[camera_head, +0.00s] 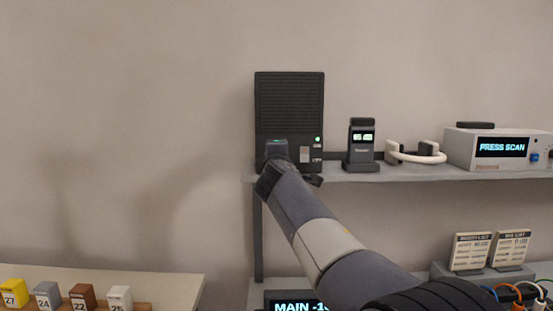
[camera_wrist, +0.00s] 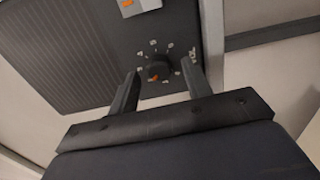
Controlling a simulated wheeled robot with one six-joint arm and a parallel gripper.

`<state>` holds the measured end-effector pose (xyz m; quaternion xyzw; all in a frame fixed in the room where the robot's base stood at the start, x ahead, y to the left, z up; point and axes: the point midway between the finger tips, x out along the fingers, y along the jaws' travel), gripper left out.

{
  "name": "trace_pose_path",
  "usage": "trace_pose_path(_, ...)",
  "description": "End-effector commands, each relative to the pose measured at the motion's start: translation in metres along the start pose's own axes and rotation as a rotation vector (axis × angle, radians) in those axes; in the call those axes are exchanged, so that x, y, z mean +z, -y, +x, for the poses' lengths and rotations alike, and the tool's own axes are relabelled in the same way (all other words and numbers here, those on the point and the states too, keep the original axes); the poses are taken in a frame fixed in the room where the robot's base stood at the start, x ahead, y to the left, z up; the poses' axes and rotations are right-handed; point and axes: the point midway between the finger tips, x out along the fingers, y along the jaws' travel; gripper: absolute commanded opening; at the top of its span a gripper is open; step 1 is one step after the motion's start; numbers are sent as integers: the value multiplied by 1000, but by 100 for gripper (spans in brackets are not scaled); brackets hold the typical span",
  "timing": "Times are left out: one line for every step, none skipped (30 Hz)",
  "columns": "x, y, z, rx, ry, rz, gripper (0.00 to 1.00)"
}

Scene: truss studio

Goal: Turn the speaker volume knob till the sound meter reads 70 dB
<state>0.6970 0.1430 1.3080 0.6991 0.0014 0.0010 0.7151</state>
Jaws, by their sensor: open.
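The black speaker (camera_head: 289,105) stands on the left end of the shelf. In the head view my arm and gripper hide the knob. The sound meter (camera_head: 362,148) stands upright right of the speaker with a lit display, too small to read surely.
White headphones (camera_head: 416,153) and a white device (camera_head: 488,150) reading PRESS SCAN stand farther right on the shelf (camera_head: 400,176). Below are small cards (camera_head: 472,251) and coloured cables. A table (camera_head: 150,283) at lower left holds several numbered blocks.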

Motion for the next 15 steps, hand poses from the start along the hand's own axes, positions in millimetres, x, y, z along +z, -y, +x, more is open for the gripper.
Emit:
trace_pose_path(0,1,-3,0,-1,0,47)
trace_pose_path(0,1,-5,1,-1,0,47)
trace_pose_path(-1,0,-10,2,-1,1,47)
trace_pose_path(-1,1,-13,3,-2,1,47)
trace_pose_path(-1,1,-17,2,-2,0,47)
trace_pose_path(0,1,-24,3,-2,0,47)
trace_pose_path(0,2,-28,3,-2,0,47)
trace_pose_path(0,2,-34,3,-2,0,47)
trace_pose_path(0,2,-41,3,-1,0,47)
trace_pose_path(0,2,-47,3,-1,0,47)
trace_pose_path(-1,2,-52,2,-2,0,47)
trace_pose_path(-1,2,-60,3,-2,1,47)
trace_pose_path(-1,2,-65,2,-2,1,47)
trace_pose_path(0,1,-70,3,-2,1,47)
trace_pose_path(0,2,-76,1,-1,1,47)
